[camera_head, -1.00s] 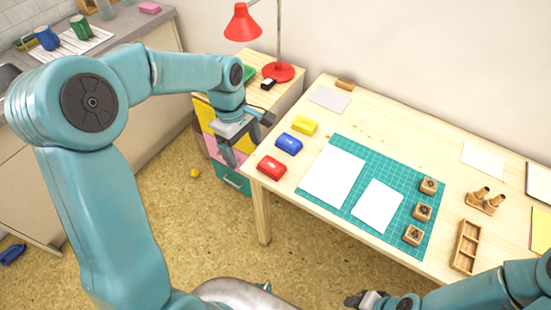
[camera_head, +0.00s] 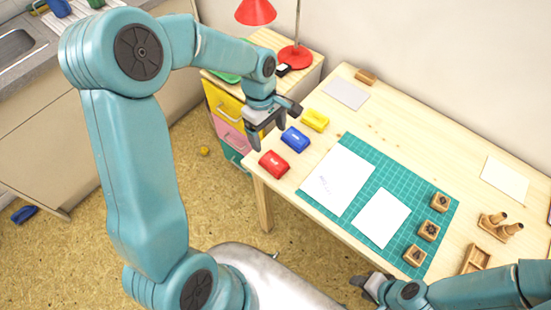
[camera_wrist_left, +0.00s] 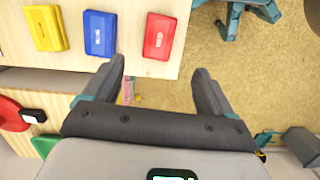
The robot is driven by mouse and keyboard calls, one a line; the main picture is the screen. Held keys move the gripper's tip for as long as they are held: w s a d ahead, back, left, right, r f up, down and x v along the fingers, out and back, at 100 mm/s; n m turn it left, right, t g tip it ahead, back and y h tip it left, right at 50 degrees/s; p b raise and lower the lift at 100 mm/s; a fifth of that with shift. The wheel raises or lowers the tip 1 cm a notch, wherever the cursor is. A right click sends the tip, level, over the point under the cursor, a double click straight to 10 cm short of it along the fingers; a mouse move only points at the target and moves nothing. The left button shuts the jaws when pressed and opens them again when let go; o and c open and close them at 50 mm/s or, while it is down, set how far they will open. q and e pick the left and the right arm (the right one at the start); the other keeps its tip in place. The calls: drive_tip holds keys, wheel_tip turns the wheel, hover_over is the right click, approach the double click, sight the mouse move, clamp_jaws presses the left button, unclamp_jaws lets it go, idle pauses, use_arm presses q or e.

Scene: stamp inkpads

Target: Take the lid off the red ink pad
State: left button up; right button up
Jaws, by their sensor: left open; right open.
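The red ink pad (camera_head: 273,164) sits with its lid on at the near left corner of the table, beside the blue ink pad (camera_head: 295,139) and the yellow ink pad (camera_head: 315,120). In the left wrist view the red pad (camera_wrist_left: 159,37) lies ahead of and between the finger lines, near the table edge. My left gripper (camera_head: 268,134) is open and empty, just off the table's left edge and apart from the pads; its two fingers also show in the left wrist view (camera_wrist_left: 158,82). My right gripper (camera_head: 367,284) is open and empty at the table's near edge.
A green cutting mat (camera_head: 352,222) with white paper sheets lies right of the pads. Several wooden stamps (camera_head: 429,231) stand on its right side. A red lamp (camera_head: 295,57) stands on the drawer cabinet (camera_head: 226,106) behind my left gripper.

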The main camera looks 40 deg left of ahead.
use_arm(q)
hover_over(274, 162)
drive_tip(key=a, duration=0.1)
wheel_tip(274, 162, down, 6)
drive_tip(key=shift+s+r, duration=0.1)
drive_tip(key=shift+r, duration=0.1)
drive_tip(key=f, duration=0.3)
drive_tip(key=f+p, duration=0.1)
drive_tip(key=f, duration=0.1)
drive_tip(key=shift+d+f, duration=0.3)
drive_tip(key=c, duration=1.1)
